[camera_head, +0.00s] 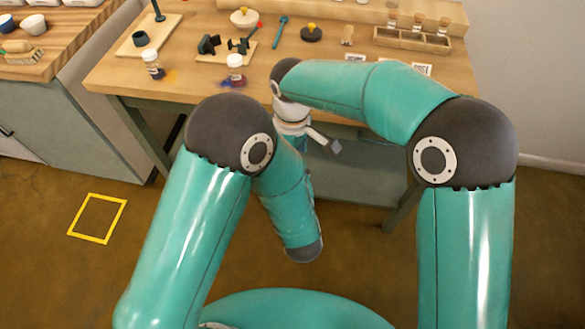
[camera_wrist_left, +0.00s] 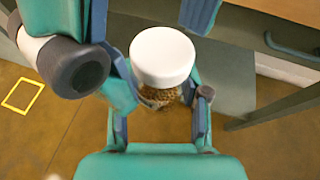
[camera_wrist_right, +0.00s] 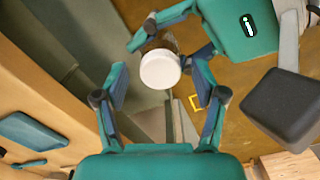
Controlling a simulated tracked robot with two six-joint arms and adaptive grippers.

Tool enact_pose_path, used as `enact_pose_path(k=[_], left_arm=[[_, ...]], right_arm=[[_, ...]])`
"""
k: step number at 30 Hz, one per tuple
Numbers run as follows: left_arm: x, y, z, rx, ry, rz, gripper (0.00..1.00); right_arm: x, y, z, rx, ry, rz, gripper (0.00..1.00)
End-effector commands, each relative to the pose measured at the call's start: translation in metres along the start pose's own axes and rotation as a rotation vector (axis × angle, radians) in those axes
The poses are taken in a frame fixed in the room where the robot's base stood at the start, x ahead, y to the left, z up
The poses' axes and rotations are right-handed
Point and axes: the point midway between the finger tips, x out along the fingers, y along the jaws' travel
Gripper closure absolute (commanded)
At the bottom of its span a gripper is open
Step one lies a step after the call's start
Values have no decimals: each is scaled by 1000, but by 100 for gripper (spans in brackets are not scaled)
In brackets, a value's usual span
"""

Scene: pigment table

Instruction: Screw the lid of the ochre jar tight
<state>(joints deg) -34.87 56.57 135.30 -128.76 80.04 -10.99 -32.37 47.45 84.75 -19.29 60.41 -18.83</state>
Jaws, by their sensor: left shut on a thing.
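The ochre jar (camera_wrist_left: 163,98) has a white lid (camera_wrist_left: 163,56) and brownish, grainy contents. It is between the fingers of my left gripper (camera_wrist_left: 158,112), which is shut on the jar body below the lid. The lid sits on top of the jar; how tight it is cannot be seen. In the right wrist view the lid (camera_wrist_right: 160,69) lies between the spread fingers of my right gripper (camera_wrist_right: 161,82), with a gap on each side. There the lid hides most of the jar.
The wooden table (camera_head: 340,65) carries small jars (camera_head: 236,70), a bottle rack (camera_head: 411,38), a black knob-topped disc (camera_head: 311,34) and a teal tool (camera_head: 279,32). A side counter (camera_head: 60,55) stands at left. A yellow square (camera_head: 98,218) marks the clear floor.

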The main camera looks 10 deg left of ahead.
Motion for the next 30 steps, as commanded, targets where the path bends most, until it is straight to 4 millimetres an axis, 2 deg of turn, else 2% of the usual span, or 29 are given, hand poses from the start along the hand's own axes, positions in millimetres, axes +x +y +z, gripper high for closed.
enact_pose_path(k=[7, 11, 24, 30], left_arm=[[0, 0, 0, 0, -1, 0, 100], [0, 0, 0, 0, -1, 0, 100], [0, 0, 0, 0, -1, 0, 100], [0, 0, 0, 0, -1, 0, 100]], right_arm=[[-2, 0, 0, 0, 1, 0, 30], [-13, 0, -1, 0, 1, 1, 30], [-95, 0, -1, 0, 3, 1, 30], [-116, 1, -1, 0, 1, 0, 30]])
